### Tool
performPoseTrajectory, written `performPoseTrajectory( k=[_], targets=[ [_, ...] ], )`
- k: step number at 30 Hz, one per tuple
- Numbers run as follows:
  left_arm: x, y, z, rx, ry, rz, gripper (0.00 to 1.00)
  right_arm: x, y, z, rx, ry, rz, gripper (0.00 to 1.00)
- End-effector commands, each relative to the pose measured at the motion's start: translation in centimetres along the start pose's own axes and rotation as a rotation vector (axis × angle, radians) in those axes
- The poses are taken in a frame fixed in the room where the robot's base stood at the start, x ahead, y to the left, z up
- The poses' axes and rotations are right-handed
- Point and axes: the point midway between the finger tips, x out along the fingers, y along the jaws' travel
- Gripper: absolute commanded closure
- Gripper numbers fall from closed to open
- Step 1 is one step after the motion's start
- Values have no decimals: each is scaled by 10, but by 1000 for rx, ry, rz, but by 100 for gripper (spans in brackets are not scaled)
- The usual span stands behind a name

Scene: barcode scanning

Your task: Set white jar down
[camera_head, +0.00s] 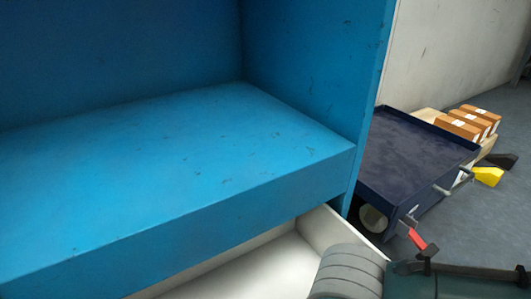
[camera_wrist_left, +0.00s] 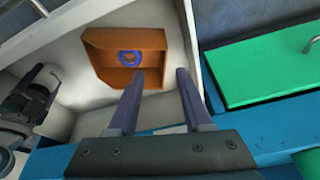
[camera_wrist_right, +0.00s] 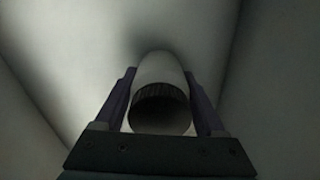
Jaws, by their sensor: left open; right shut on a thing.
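The white jar (camera_wrist_right: 160,68) is between the fingers of my right gripper (camera_wrist_right: 160,75) in the right wrist view. Its round, dark-looking end with a ridged rim faces the camera. The gripper is shut on the jar's sides, inside a pale, walled space. Whether the jar touches the floor there I cannot tell. The head view shows neither the jar nor my gripper fingers. In the left wrist view my left gripper (camera_wrist_left: 160,72) is open and empty, with an orange-brown open box (camera_wrist_left: 126,42) beyond its fingertips. A blue ring shows in that box.
In the head view a blue shelf (camera_head: 190,140) stands above a white bin (camera_head: 270,268). A dark blue cart (camera_head: 410,155) stands at the right, with brown boxes (camera_head: 465,122) behind it. A green panel (camera_wrist_left: 265,75) is at the right of the left wrist view.

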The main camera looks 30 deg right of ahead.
Motion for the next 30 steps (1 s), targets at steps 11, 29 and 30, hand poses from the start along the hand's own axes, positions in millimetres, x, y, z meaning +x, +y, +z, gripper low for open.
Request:
performPoseTrajectory(
  k=[11,29,30],
  targets=[
    [0,2,0,-6,2,4,50,2,0,0,0,1,1,12],
    [-32,-2,-10,2,1,-2,50,-37,0,0,-1,1,2,0],
    [-40,-2,-13,3,1,-3,50,-46,0,0,0,1,2,0]
  ],
)
